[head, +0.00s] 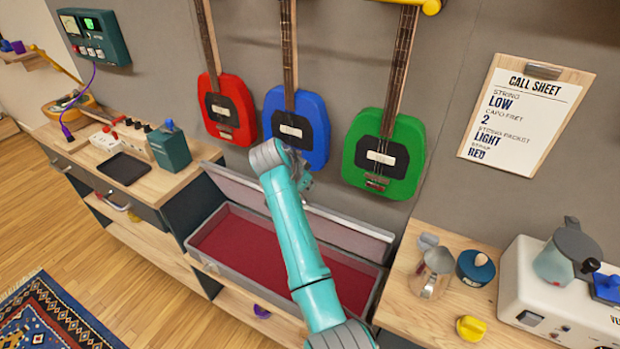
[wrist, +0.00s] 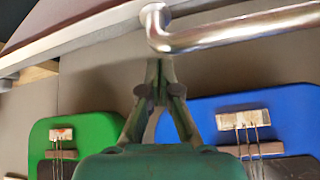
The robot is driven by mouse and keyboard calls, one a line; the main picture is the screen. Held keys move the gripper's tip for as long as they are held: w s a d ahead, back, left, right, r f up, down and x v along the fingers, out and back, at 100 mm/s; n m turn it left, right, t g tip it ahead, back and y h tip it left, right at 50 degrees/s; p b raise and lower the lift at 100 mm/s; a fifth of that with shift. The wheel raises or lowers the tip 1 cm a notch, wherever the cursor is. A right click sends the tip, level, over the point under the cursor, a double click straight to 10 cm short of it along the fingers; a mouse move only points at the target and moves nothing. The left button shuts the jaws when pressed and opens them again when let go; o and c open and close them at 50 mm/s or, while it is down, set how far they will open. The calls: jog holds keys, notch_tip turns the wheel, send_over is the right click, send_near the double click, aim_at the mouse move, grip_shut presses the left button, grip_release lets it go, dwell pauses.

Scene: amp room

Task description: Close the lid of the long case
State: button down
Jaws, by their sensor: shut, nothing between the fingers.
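The long case (head: 205,257) is grey with a dark red lining, and it stands open and empty between the two wooden counters. Its lid (head: 235,187) is raised at the back, toward the wall. In the wrist view, a grey edge with dark red beside it (wrist: 75,42) crosses the upper left, and a shiny metal bar (wrist: 235,35) crosses the upper right. My gripper (wrist: 158,68) is shut and empty, its tips just below the bar's bent end; I cannot tell whether they touch. In the head view my arm hides part of the case and lid.
Red (head: 228,110), blue (head: 297,130) and green (head: 385,155) guitars hang on the wall close behind the lid. A metal jug (head: 433,275) and a blue pot (head: 475,268) stand on the right counter (head: 400,305). A teal box (head: 170,148) stands on the left counter.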

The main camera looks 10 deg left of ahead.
jog(key=shift+s+a+f, duration=0.3)
jog(key=shift+s+a, duration=0.15)
jog(key=shift+s, duration=0.35)
